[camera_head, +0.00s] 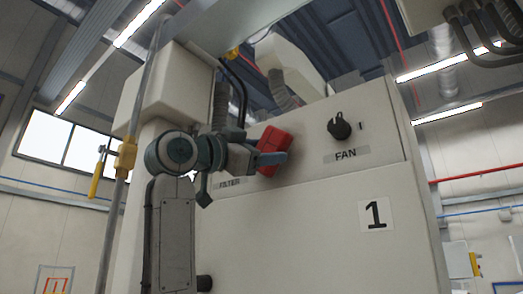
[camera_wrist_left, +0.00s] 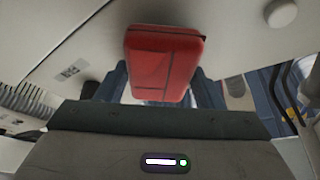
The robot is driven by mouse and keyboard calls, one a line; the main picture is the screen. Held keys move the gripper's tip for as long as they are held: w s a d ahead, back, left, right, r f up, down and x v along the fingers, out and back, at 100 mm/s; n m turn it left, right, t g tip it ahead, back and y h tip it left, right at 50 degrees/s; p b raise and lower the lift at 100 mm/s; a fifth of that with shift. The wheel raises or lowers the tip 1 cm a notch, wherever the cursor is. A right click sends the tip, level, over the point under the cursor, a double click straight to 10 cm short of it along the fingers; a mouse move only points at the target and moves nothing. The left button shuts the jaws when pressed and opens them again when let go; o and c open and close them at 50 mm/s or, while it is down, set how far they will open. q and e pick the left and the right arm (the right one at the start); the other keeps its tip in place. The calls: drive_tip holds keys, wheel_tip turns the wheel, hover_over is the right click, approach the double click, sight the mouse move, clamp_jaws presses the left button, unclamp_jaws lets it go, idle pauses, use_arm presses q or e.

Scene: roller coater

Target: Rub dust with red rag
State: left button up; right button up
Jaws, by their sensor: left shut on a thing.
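The red rag (camera_head: 274,142) is a folded red block held up against the front of the beige machine cabinet (camera_head: 300,215), just right of the FILTER label. My left gripper (camera_head: 272,158) is shut on it. In the left wrist view the red rag (camera_wrist_left: 163,62) sits between the two fingers of my left gripper (camera_wrist_left: 163,88), close to the pale panel. I cannot tell whether the rag touches the panel. No dust can be made out. My right gripper is not in view.
A black FAN knob (camera_head: 339,127) sticks out of the panel to the right of the rag. The FILTER label (camera_head: 229,183) is partly hidden by my left arm. A pipe with a yellow-handled valve (camera_head: 125,155) stands at the left. The panel around the number 1 sign (camera_head: 376,215) is clear.

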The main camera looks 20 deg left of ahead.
use_arm(q)
drive_tip(key=shift+w, duration=0.25)
drive_tip(key=shift+w+d, duration=0.1)
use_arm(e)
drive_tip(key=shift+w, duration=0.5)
use_arm(q)
drive_tip(key=shift+w+d, duration=0.2)
drive_tip(key=shift+w, duration=0.35)
